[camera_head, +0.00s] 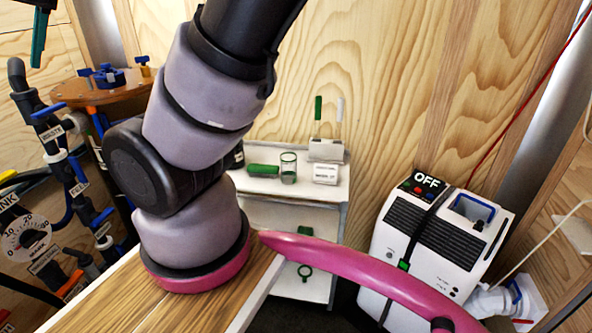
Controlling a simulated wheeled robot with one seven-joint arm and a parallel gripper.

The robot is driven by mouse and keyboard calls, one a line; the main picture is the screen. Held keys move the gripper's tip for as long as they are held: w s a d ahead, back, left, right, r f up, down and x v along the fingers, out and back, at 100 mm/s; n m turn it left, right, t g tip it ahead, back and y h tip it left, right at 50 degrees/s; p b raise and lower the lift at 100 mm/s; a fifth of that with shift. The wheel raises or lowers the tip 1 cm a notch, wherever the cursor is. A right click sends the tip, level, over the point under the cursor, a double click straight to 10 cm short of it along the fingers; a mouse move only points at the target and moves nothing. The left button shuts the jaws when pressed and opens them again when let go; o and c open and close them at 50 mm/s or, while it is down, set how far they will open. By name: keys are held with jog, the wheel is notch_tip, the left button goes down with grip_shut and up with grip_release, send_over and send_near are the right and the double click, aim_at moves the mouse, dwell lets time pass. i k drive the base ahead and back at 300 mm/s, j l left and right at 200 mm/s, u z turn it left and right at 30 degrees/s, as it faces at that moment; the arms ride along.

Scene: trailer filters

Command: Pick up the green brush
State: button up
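My gripper is not in view; only part of my arm shows, crossing the left middle of the picture and leaving at the top. I cannot tell for sure which item is the green brush. An upright green handle (318,108) stands beside a white handle (340,109) in a small holder (326,150) on the white shelf unit (334,190). A green cylinder (263,170) lies on its side on the same top, partly near my arm's edge. A dark green pointed item (39,38) hangs at the upper left.
A clear jar with green rims (288,168) and a small white labelled box (326,174) stand on the shelf top. A green ringed item (305,270) is lower down. A white machine marked OFF (440,250) stands right. Pipes and a gauge (27,238) fill the left.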

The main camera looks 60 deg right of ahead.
aim_at(265, 170)
jog(key=z, duration=1.85)
jog(key=u, duration=2.8)
jog(key=z, duration=2.8)
jog(key=i+j, duration=0.1)
